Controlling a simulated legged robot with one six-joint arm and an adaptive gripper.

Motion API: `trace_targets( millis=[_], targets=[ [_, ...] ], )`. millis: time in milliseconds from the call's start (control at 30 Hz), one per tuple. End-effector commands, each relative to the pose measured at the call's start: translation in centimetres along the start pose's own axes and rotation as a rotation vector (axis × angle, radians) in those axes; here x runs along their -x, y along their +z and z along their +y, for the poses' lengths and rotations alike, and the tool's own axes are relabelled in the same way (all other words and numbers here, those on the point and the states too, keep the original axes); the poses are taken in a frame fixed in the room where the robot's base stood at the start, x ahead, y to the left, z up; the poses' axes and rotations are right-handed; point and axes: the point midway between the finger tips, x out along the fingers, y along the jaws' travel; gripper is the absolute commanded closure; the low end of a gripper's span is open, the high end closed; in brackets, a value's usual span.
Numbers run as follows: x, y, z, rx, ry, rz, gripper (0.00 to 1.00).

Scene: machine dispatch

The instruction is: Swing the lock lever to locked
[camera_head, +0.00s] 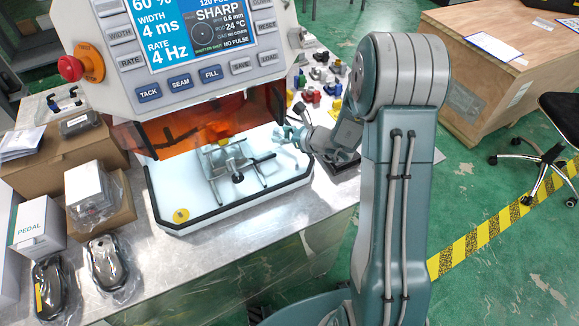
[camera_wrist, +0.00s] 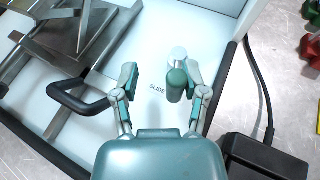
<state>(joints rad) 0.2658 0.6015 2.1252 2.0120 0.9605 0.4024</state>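My gripper (camera_wrist: 160,80) is open, with one finger on each side of a short green, white-ended grip (camera_wrist: 176,82) above the white bed. The grip sits close to the right finger; I cannot tell whether they touch. It may be the lock lever, but no lock marking is readable. The word "SLIDE" is printed on the bed beside it. In the head view my gripper (camera_head: 288,137) is at the right side of the machine's white bed (camera_head: 185,200), right of the metal fixture (camera_head: 228,160). The grip is not clear there.
A black looped handle (camera_wrist: 78,100) on the fixture lies left of my gripper in the wrist view. A black box with a cable (camera_wrist: 262,158) is at the lower right. The machine's control panel (camera_head: 205,45) and orange shield (camera_head: 190,125) rise behind the bed.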

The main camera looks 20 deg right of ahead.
Motion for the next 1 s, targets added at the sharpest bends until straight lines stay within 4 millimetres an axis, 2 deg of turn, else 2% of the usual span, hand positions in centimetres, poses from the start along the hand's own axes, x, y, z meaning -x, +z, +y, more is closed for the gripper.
trace_targets(
  millis=[633, 1000],
  targets=[
    [11.1, 0.0, -0.1, 0.0, -0.006, -0.001, 0.43],
    [11.6, 3.8, 5.4, 0.315, 0.177, 0.051, 0.43]
  ],
)
